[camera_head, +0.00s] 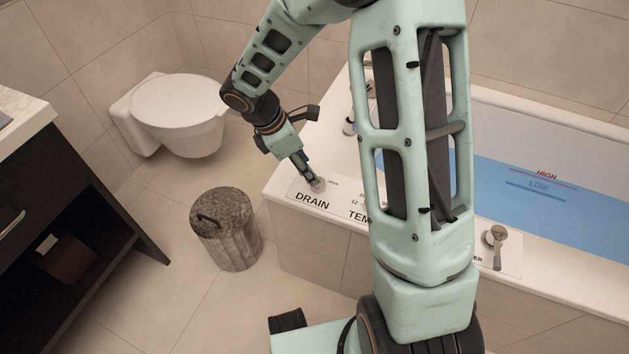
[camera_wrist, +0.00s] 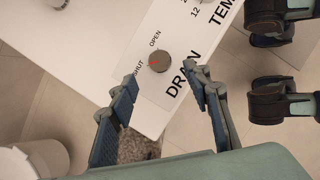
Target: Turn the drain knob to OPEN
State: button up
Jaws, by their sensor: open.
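The drain knob (camera_wrist: 159,62) is a small round grey-brown knob with a red mark on its top, on the white tub deck. "OPEN" is printed above it and "SHUT" to its lower left in the wrist view. I cannot tell exactly which label the red mark points at. In the head view the drain knob (camera_head: 318,185) is partly hidden by my fingers. My gripper (camera_wrist: 160,86) is open and empty, its two blue-padded fingertips apart. The knob appears just beyond the fingertips, between their lines. I cannot tell whether they touch it.
The bathtub (camera_head: 590,220) holds blue water with HIGH and LOW marks. Another knob (camera_head: 495,235) is on the deck at the right, partly past my arm.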

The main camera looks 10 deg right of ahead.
jog(key=b+x, duration=0.2)
jog(key=x, duration=0.5)
jog(key=shift+f, duration=0.1)
jog(key=c, duration=1.1)
